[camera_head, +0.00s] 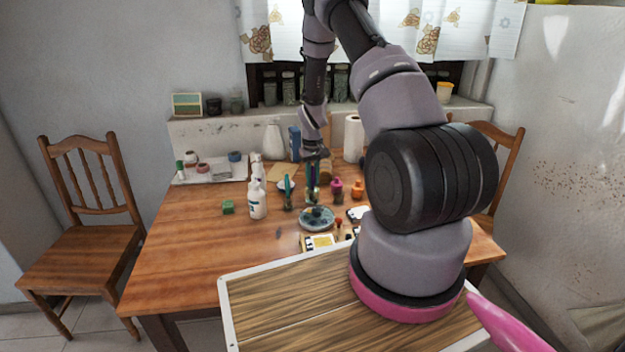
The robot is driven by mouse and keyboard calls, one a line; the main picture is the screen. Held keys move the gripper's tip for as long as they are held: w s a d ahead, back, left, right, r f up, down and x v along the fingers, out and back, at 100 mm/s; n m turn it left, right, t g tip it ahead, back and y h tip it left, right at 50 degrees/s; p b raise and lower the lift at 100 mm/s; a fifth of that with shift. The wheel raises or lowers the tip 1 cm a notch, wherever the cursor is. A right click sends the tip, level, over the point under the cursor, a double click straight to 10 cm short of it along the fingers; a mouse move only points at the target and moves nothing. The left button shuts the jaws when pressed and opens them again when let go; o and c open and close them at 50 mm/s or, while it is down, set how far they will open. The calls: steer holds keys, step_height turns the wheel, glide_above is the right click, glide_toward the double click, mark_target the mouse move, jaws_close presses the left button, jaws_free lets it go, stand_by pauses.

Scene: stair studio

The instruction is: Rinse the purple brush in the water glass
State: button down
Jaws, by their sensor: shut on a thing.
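My gripper (314,157) points down over the middle of the table and is shut on a thin upright brush (313,173), seen small; its colour looks dark bluish to purple. Just below it stands a small glass (312,196) with something dark or greenish in it. The brush's lower end is in line with this glass, but I cannot tell whether it is inside or in front of it. A second small glass (290,202) with a teal-green brush (288,184) in it stands to the left. I cannot tell which glass holds water.
White bottles (257,202), a green block (228,207), a plate with dark lumps (317,218), a pink pot (336,187) and an orange pot (357,188) stand nearby. A blue box (295,142) and a paper roll (353,138) stand behind. The wooden table's (190,245) left front is clear.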

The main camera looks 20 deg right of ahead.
steer(key=shift+s, duration=0.15)
steer(key=shift+s, duration=0.15)
steer(key=shift+w+d, duration=0.1)
steer(key=shift+w, duration=0.5)
steer(key=shift+s, duration=0.1)
steer(key=shift+s+d, duration=0.2)
steer(key=shift+s, duration=0.05)
steer(key=shift+a, duration=0.15)
steer(key=shift+w+a, duration=0.1)
steer(key=shift+a, duration=0.35)
steer(key=shift+d, duration=0.3)
